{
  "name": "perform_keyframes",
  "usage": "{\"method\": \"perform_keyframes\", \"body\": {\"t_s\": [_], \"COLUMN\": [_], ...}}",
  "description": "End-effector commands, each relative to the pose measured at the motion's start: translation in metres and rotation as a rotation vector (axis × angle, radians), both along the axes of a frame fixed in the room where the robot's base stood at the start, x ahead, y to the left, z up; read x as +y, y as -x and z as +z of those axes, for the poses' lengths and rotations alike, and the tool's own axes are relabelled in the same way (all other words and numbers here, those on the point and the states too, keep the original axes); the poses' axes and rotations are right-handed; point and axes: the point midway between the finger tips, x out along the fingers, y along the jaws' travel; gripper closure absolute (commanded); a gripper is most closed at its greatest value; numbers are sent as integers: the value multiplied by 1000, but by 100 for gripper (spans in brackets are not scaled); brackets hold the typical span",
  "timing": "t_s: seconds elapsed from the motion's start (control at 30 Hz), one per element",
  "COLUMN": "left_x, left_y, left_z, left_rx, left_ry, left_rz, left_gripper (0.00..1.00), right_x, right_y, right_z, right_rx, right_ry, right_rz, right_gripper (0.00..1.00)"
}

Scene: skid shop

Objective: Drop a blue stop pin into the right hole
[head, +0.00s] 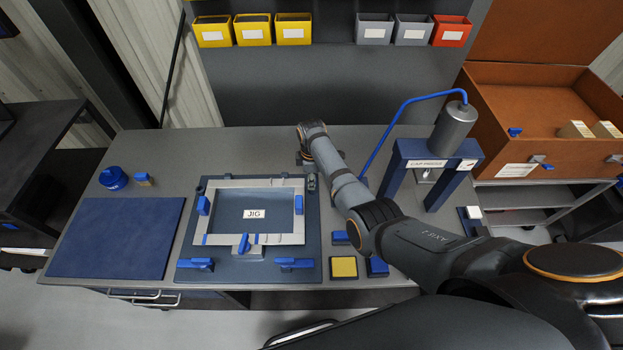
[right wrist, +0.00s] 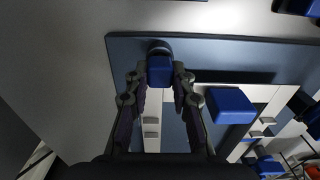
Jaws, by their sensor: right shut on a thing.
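The dark blue-grey jig plate (head: 311,225) lies on the bench, with a pale frame (head: 292,185) around a panel marked JIG. My right gripper (right wrist: 160,75) is shut on a blue stop pin (right wrist: 160,68), whose block-shaped head shows between the fingertips. A dark round rim (right wrist: 159,46) shows right beside the pin, near the plate's corner. I cannot tell whether the pin's lower end is in a hole. In the head view, my right wrist is above the far right corner of the plate, and the pin is not clear there. My left gripper is not in view.
Blue clamps (head: 293,263) sit around the frame. A yellow-topped block (head: 344,267) lies right of the plate. The cap press (head: 400,165) stands at the right, beside my arm. A blue mat (head: 118,238) and a round blue item (head: 113,178) are at the left.

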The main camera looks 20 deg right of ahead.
Motion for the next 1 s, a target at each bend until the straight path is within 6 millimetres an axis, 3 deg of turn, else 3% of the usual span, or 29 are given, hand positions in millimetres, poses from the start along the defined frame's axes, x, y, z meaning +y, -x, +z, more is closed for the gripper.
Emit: {"method": "perform_keyframes", "body": {"t_s": [0.43,0.47,0.6,0.87,1.0], "left_x": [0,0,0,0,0], "left_y": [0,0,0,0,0], "left_z": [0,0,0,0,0], "left_rx": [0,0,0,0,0], "left_ry": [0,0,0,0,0], "left_rz": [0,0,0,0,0], "left_gripper": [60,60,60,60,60], "right_x": [0,0,0,0,0], "right_y": [0,0,0,0,0], "right_z": [-2,-2,-3,-3,-3], "right_rx": [-1,-1,-1,0,0], "right_ry": [0,0,0,0,0], "right_rz": [0,0,0,0,0], "right_gripper": [100,72,53,49,31]}}
